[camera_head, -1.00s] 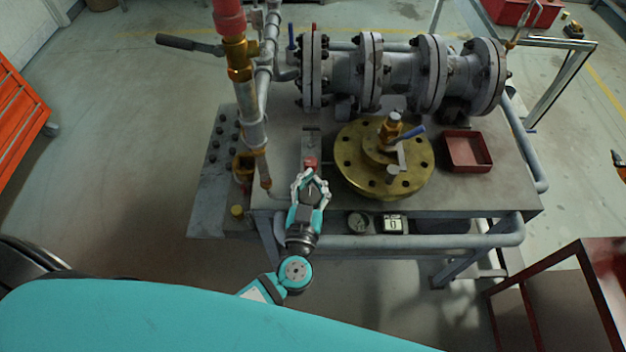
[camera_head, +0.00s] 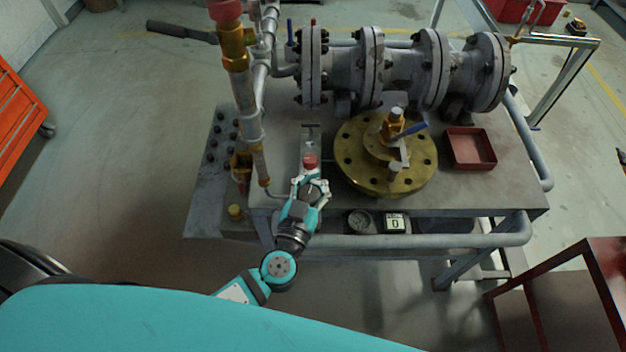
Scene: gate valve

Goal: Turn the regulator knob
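The regulator knob (camera_head: 313,189) is a small dark round part at the front edge of the bench, just below a red cap (camera_head: 310,161). My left gripper (camera_head: 312,183) reaches up to it from below, with one finger on each side of the knob. The fingers look closed around it, though the contact itself is too small to see clearly. The hand hides part of the knob. A small white display (camera_head: 395,222) right of the hand seems to read 0, beside a round gauge (camera_head: 359,222). My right gripper is not in view.
A brass flange (camera_head: 350,175) with a blue-handled valve stands close right of the hand. A vertical pipe (camera_head: 246,120) rises close on the left. A red tray (camera_head: 490,150) sits at right, and the grey flanged pipe (camera_head: 398,70) runs along the back.

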